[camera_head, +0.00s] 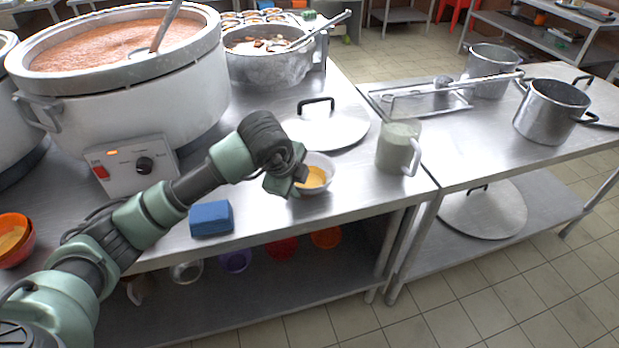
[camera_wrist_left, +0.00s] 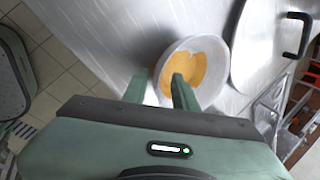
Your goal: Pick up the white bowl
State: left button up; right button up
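The white bowl (camera_head: 322,185) stands upright on the steel table, with orange-yellow content inside. It also shows in the left wrist view (camera_wrist_left: 213,62), just beyond the fingers. My left gripper (camera_head: 290,183) is at the bowl's left side in the head view and hides part of it. In the left wrist view, the fingers of my left gripper (camera_wrist_left: 158,85) are spread apart. One finger overlaps the bowl's inside and the other is outside its rim, with the near rim between them. I cannot tell whether either finger touches the bowl. My right gripper is in neither view.
A blue sponge (camera_head: 211,218) lies near the table's front edge. A metal lid (camera_head: 335,131) with a black handle lies behind the bowl. A pale pitcher (camera_head: 396,150) stands to its right. A large cooker (camera_head: 130,90) stands at the left.

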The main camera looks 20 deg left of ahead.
aim_at(300, 189)
pick_arm(q)
jog(key=x, duration=0.3)
jog(key=shift+a+f, duration=0.1)
jog(key=shift+f, duration=0.05)
jog(key=shift+c, duration=0.3)
grip_shut()
dwell(1.0)
